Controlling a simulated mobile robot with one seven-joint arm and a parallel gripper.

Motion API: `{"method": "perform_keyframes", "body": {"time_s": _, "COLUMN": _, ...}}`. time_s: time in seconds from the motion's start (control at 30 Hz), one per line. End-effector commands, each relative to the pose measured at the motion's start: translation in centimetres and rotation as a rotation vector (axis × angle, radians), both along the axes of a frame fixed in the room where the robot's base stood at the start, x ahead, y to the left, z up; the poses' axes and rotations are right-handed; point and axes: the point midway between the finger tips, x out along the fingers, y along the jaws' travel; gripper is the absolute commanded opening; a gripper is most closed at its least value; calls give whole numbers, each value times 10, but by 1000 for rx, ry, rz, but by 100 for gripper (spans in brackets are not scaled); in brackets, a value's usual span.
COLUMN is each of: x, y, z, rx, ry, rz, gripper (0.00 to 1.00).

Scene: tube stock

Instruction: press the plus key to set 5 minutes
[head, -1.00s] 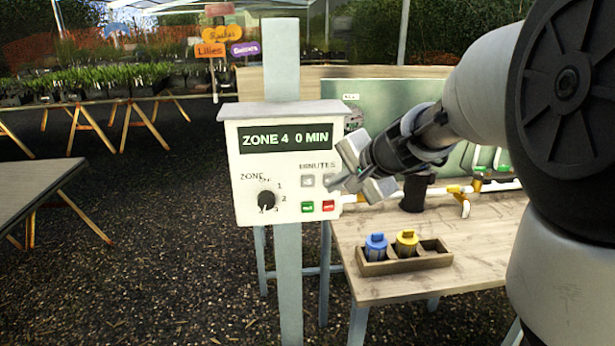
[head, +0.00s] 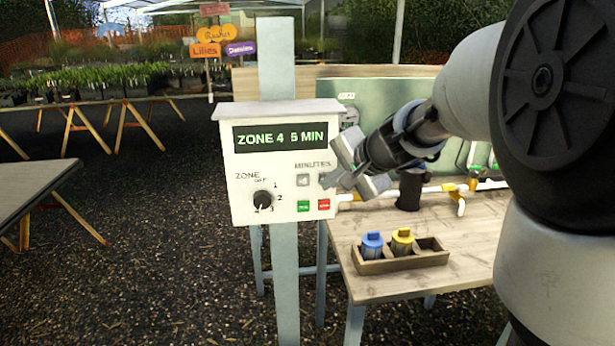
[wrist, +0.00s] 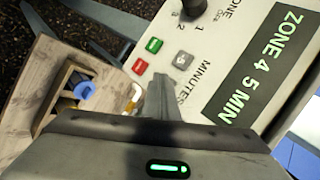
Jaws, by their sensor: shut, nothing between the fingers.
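The controller box (head: 240,205) is mounted on a grey post. Its display (head: 280,136) reads "ZONE 4 5 MIN", also in the wrist view (wrist: 262,62). Under the word MINUTES, the left grey key (head: 303,181) is visible, and it shows in the wrist view (wrist: 183,60). The right-hand minutes key, where the plus would be, is hidden behind my gripper. My gripper (head: 327,181) is shut and empty, its tips at the right-hand key. I cannot tell whether they touch it. In the wrist view the shut fingers (wrist: 158,88) reach to the panel.
Below are a green key (head: 303,206) and a red key (head: 323,204). The zone dial (head: 262,200) is at lower left. A wooden bench (head: 440,276) on the right holds a tray (head: 374,268) with blue and yellow-capped items. Pipework runs behind.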

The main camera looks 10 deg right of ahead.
Motion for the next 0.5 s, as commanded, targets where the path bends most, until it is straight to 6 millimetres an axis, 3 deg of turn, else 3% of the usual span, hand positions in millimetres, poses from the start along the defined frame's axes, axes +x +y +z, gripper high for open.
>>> {"method": "perform_keyframes", "body": {"time_s": 0.5, "x": -16, "y": 0, "z": 0, "rx": -1, "ry": 0, "rz": -1, "gripper": 0}}
